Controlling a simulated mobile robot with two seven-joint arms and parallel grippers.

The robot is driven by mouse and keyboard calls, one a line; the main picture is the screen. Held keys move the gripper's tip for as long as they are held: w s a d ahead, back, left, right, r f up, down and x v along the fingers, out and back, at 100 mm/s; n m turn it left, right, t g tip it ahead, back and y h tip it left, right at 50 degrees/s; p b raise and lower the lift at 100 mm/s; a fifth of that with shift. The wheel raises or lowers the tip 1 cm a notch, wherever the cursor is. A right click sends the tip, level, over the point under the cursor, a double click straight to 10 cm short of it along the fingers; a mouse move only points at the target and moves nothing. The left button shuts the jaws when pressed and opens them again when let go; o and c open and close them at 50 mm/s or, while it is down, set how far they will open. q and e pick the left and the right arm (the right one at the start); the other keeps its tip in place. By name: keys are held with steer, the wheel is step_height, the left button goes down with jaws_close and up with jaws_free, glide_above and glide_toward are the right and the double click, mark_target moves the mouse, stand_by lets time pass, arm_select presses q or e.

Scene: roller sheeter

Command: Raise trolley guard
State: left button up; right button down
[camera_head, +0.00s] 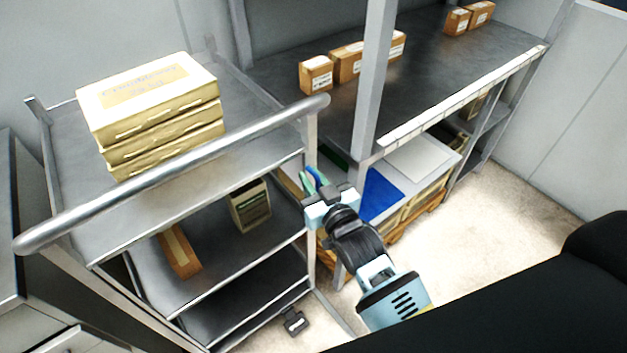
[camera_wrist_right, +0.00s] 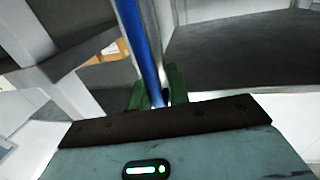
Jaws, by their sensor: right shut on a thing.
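The grey metal trolley (camera_head: 62,138) stands at the left, with a round tubular rail (camera_head: 175,165) along its near top edge. This rail looks like the guard, and my gripper is apart from it. My right gripper (camera_head: 314,180) is beside the trolley's right corner post, below the rail's right end. In the right wrist view its green fingers (camera_wrist_right: 158,92) are shut on a narrow blue bar (camera_wrist_right: 138,45), which runs upward from between them. I cannot tell whether this bar belongs to the trolley. My left gripper is not in view.
Cream boxes (camera_head: 150,95) are stacked on the trolley's top. Smaller boxes (camera_head: 250,207) stand on its middle shelf. A grey shelving unit (camera_head: 375,75) with brown cartons (camera_head: 317,74) is behind. A blue sheet (camera_head: 381,193) lies on its lower level. Pale floor (camera_head: 500,205) is open at the right.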

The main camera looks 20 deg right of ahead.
steer(key=shift+w+d+r, duration=0.1)
steer(key=shift+d+r, duration=0.2)
steer(key=shift+r, duration=0.1)
steer(key=c, duration=1.5)
jaws_free()
steer(key=shift+f, duration=0.2)
steer(key=shift+s, duration=0.35)
steer(key=s, duration=0.4)
steer(key=s+d, duration=0.1)
steer(key=shift+s, duration=0.4)
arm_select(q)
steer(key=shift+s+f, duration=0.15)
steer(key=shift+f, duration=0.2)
arm_select(e)
steer(key=shift+s+d, duration=0.1)
steer(key=shift+s, duration=0.6)
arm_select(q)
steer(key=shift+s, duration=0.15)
